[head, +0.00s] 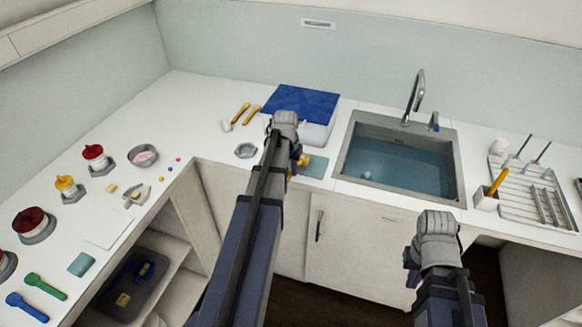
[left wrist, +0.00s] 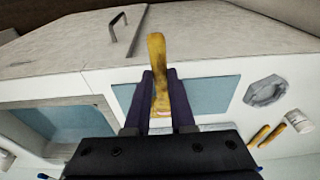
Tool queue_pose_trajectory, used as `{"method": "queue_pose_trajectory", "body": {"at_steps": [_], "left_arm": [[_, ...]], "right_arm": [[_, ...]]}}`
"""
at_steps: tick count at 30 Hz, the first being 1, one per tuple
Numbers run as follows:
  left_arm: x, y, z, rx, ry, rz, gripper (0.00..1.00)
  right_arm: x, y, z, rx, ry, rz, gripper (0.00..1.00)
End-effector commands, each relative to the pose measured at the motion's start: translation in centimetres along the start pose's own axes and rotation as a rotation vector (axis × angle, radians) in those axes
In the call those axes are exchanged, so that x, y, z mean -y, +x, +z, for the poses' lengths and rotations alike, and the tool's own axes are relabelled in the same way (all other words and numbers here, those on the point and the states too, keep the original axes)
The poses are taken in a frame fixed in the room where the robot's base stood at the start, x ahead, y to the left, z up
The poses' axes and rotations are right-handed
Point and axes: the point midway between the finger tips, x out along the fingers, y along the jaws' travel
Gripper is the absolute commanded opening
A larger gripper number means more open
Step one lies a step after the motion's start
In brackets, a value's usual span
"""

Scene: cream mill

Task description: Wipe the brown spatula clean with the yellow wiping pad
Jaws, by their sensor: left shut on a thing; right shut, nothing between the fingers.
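My left gripper (head: 297,157) is over the front edge of the counter, at a flat blue mat (head: 317,168). In the left wrist view my left gripper (left wrist: 160,88) is shut on a long ochre-brown piece, which looks like the brown spatula (left wrist: 157,55). One end points toward the cabinet front. A small pink patch shows on it near the fingers. A yellow piece, probably the wiping pad (head: 305,160), shows on the mat beside the gripper, partly hidden. Whether spatula and pad touch I cannot tell. My right gripper (head: 411,270) is shut and empty, in front of the cabinets.
A sink (head: 400,165) with water is right of the mat, and a drying rack (head: 540,195) further right. A blue slab (head: 300,103) lies behind. Two ochre utensils (head: 247,114) and a hexagonal dish (head: 246,150) are left. Jars and spoons fill the left counter.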

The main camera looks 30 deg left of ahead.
Motion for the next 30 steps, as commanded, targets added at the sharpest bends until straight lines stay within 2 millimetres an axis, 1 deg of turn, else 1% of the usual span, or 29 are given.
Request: {"method": "queue_pose_trajectory", "body": {"at_steps": [8, 18, 30], "left_arm": [[0.0, 0.0, -0.2, 0.0, 0.0, 0.0, 0.0], [0.0, 0.4, -1.5, 0.0, 0.0, 0.0, 0.0], [0.0, 0.1, -1.6, 0.0, 0.0, 0.0, 0.0]], "right_arm": [[0.0, 0.0, 0.0, 0.0, 0.0, 0.0, 0.0], [0.0, 0.1, 0.0, 0.0, 0.0, 0.0, 0.0], [0.0, -0.1, 0.0, 0.0, 0.0, 0.0, 0.0]]}}
